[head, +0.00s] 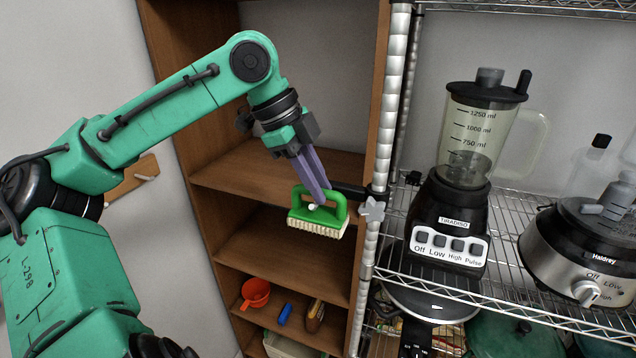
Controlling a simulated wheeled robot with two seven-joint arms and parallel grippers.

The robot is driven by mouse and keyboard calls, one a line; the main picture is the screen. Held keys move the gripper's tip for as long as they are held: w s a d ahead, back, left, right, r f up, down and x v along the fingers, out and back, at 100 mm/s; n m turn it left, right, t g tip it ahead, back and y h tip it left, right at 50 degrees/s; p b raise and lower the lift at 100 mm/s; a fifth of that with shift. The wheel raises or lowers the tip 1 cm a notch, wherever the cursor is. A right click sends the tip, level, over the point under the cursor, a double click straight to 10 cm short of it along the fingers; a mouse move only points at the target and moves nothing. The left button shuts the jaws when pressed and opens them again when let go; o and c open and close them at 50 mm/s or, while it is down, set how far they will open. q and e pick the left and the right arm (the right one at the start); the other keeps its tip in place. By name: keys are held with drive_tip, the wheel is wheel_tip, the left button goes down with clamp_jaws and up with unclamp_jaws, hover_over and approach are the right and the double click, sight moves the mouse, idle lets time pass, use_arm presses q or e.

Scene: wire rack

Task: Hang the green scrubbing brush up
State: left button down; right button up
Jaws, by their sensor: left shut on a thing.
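The green scrubbing brush (338,216) has a loop handle and pale bristles facing down. My left gripper (316,193), with purple fingers, is shut on the top of its handle and holds it in the air before the wooden shelves. A short black bar (350,190) sticks out left from a clamp on the wire rack's post, close to the brush in the picture. I cannot tell whether the handle touches it or is around it. A wooden board (132,178) with a dark peg is on the left wall, partly behind my arm. My right gripper is not in view.
The brown shelf unit (275,240) stands behind the brush. Low in it are an orange cup (255,294) and a blue item (285,314).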

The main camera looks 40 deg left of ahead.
use_arm(q)
drive_tip(key=c, duration=0.8)
unclamp_jaws()
drive_tip(key=shift+c, duration=0.2)
drive_tip(key=shift+o, duration=0.7)
drive_tip(key=shift+w, duration=0.15)
drive_tip(key=shift+o, duration=0.9)
drive_tip(key=shift+f, duration=0.15)
